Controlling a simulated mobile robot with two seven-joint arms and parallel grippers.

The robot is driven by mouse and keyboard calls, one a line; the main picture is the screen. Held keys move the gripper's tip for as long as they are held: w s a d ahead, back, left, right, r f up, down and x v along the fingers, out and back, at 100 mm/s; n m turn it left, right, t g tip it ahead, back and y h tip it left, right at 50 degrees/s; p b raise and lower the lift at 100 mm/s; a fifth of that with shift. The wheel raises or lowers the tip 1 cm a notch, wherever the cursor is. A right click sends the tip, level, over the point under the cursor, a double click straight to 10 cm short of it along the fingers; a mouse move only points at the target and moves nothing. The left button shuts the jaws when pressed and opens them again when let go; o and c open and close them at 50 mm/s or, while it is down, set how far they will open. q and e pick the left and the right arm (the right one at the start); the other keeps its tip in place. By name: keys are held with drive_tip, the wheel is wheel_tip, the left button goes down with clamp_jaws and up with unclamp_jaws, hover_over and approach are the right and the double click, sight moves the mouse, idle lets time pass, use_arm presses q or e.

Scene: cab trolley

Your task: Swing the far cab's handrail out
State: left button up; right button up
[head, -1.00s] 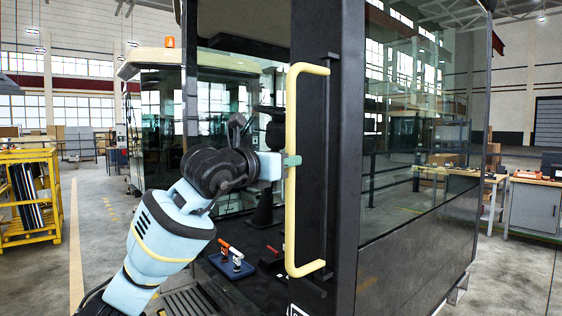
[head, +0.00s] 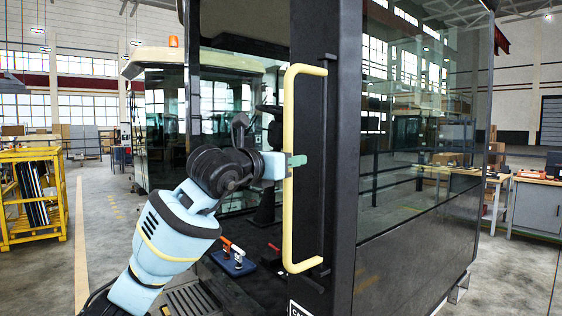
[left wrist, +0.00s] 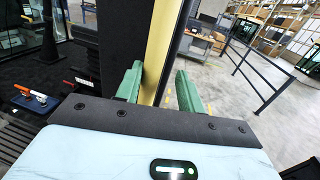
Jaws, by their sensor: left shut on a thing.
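The pale yellow handrail (head: 289,220) is a tall bracket shape on the dark corner post (head: 338,120) of the cab right in front of me. Its vertical bar stands to the left of the post, with short arms reaching to a thin black upright bar (head: 329,200). My left gripper (head: 294,160) is shut on the vertical bar around its middle. In the left wrist view the handrail (left wrist: 161,45) runs up between the green fingers (left wrist: 157,88). My right gripper is not in view.
A second cab (head: 160,125) with an orange beacon (head: 173,42) stands behind on the left. A yellow rack (head: 32,195) is at far left. The cab's glass side (head: 420,130) fills the right. A blue tray (head: 233,264) with tools lies inside the cab. Floor at left is clear.

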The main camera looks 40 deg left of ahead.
use_arm(q)
drive_tip(key=shift+o, duration=1.3)
drive_tip(key=shift+d+f, duration=0.15)
drive_tip(key=shift+d, duration=0.6)
drive_tip(key=shift+w+a, duration=0.1)
drive_tip(key=shift+a, duration=0.05)
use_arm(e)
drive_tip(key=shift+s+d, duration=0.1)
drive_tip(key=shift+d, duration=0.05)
use_arm(q)
drive_tip(key=shift+f, duration=0.1)
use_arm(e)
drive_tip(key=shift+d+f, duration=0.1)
use_arm(q)
drive_tip(key=s+b, duration=0.1)
drive_tip(key=s, duration=0.7)
drive_tip(key=shift+a+r+b, duration=0.25)
drive_tip(key=shift+a+b, duration=0.05)
drive_tip(key=shift+a, duration=0.05)
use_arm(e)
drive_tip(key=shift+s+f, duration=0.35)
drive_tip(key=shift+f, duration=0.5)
use_arm(q)
drive_tip(key=shift+f, duration=0.1)
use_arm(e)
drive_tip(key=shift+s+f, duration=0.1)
